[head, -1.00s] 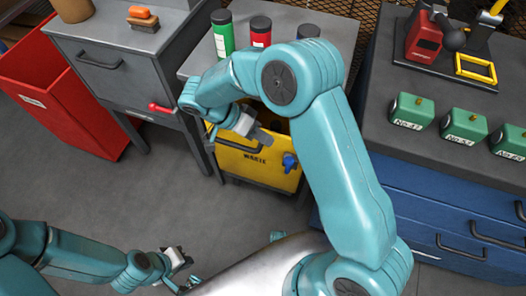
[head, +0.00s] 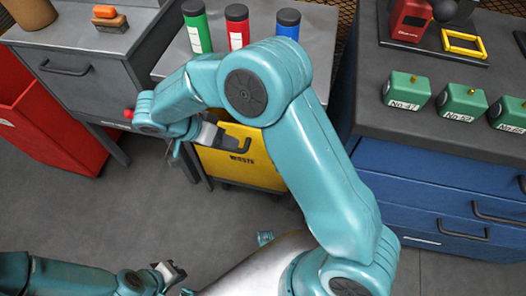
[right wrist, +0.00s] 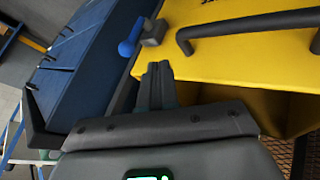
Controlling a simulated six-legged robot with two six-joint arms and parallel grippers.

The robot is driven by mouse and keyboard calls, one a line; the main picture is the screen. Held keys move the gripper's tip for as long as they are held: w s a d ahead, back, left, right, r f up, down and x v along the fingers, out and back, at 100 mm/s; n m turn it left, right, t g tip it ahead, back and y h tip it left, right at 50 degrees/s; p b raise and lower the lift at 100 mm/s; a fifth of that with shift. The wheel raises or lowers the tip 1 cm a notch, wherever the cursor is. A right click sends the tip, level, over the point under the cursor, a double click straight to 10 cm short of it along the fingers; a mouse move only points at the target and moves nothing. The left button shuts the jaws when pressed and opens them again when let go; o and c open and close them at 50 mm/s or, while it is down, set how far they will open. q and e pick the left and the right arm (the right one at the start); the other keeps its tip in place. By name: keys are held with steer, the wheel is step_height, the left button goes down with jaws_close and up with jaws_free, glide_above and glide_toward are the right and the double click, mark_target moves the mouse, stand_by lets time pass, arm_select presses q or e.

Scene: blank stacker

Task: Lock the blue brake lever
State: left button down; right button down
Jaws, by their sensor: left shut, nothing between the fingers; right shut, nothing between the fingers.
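The blue brake lever (right wrist: 128,46) shows in the right wrist view, with a rounded knob and a grey mount (right wrist: 152,32) on the front of the yellow waste bin (right wrist: 240,75). In the head view the lever is hidden behind my right arm; the bin (head: 255,177) shows partly. My right gripper (right wrist: 158,68) is shut and empty, its fingertips close to the mount and lever; I cannot tell whether they touch. In the head view it (head: 232,142) is in front of the bin. My left gripper (head: 172,272) is shut and empty, low over the floor, far from the lever.
A black handle (right wrist: 205,27) is beside the lever on the bin. Green, red and blue bottles (head: 237,27) stand on the bench above. A grey cabinet (head: 70,75) is at left, a blue drawer cabinet (head: 430,190) at right. Green blocks (head: 460,100) sit on its top.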

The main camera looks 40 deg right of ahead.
steer(key=s+d+f+b, duration=0.1)
steer(key=s+d+f, duration=0.4)
steer(key=d, duration=0.2)
steer(key=shift+s+f, duration=0.2)
steer(key=shift+f, duration=0.15)
steer(key=shift+d+b, duration=0.1)
steer(key=shift+b, duration=0.25)
